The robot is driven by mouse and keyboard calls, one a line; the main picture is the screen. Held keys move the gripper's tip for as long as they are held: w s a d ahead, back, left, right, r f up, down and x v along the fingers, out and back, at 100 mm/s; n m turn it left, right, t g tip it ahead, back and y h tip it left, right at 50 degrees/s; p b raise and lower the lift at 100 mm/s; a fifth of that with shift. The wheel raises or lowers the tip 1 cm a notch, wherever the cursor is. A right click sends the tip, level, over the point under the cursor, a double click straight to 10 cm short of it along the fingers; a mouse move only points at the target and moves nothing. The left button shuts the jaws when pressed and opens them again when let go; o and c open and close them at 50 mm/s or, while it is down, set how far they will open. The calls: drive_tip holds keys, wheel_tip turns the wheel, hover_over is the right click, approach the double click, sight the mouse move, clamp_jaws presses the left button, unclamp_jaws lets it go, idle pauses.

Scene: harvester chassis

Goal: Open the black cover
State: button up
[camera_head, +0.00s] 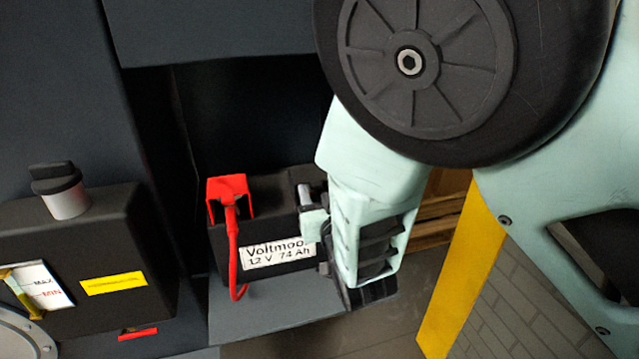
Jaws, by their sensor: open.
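The black battery (265,205) stands in a dark recess, with a white label reading "Voltmob…" and "12 V 74 Ah" on its front. A dark raised part at the battery's top right (303,174) may be the black cover; its shape is unclear, and my arm hides much of that end. My gripper (316,232) is open at the right end of the battery, in front of its label's right edge. I cannot tell whether it touches the battery or the cover.
A red terminal cover (229,187) with a red cable (235,255) sits at the battery's left. A grey ledge (260,318) lies below. Further left is a black reservoir (90,255) with a knobbed cap (64,190). A yellow floor stripe (457,275) runs at right.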

clamp_jaws()
drive_tip(key=shift+r, duration=0.15)
